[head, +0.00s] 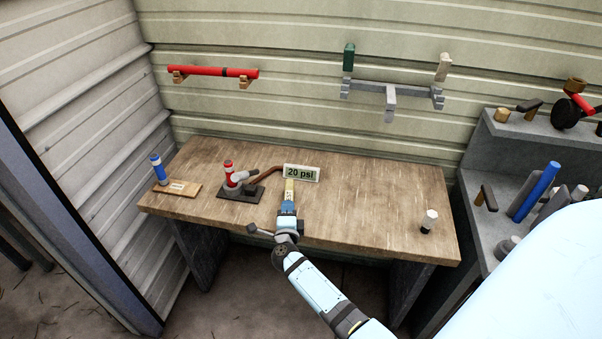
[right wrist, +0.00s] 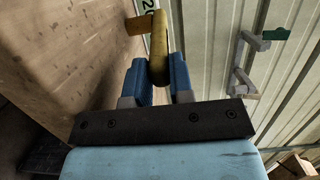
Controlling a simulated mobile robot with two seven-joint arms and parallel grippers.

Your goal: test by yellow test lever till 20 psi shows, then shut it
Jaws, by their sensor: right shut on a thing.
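The yellow test lever (head: 289,188) stands at the middle of the wooden bench, just below a white sign (head: 301,173) that reads 20 psi. My right gripper (head: 288,206) is shut on the lever. In the right wrist view, the yellow lever (right wrist: 158,50) sits between the two blue fingers of my right gripper (right wrist: 160,82). A copper-brown pipe (head: 264,171) runs from the lever area to a red, white and grey fitting (head: 231,178) on a dark base plate. The lever's lower parts are partly hidden by my gripper. My left gripper is not in view.
On the bench (head: 380,205), a blue-and-white post stands on a wooden block (head: 178,190) at left, and a small white-and-black piece (head: 429,220) stands at right. A grey stepped rack (head: 490,160) with several tools stands at right. The bench's right half is mostly clear.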

